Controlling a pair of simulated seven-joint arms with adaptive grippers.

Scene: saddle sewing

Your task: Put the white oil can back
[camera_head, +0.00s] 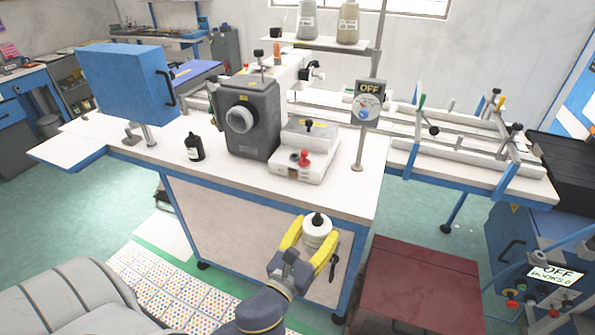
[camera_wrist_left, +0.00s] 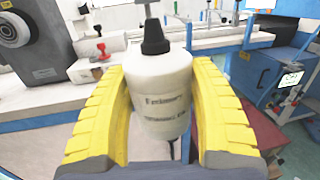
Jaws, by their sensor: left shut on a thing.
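The white oil can (camera_head: 317,231) is a white bottle with a black nozzle cap. My left gripper (camera_head: 308,236) is shut on it, with yellow fingers on both sides, and holds it upright in front of the workbench, below the level of its top. In the left wrist view the can (camera_wrist_left: 160,90) stands between the yellow fingers (camera_wrist_left: 158,115) with dark printing on its side. A black bottle (camera_head: 195,147) stands on the bench top at the left. My right gripper is not in view.
The white-topped workbench (camera_head: 340,190) carries a dark grey machine head (camera_head: 248,118) and a white box with a red knob (camera_head: 303,158). An OFF sign post (camera_head: 362,130) stands at the right. A dark red box (camera_head: 420,285) is on the floor to the right.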

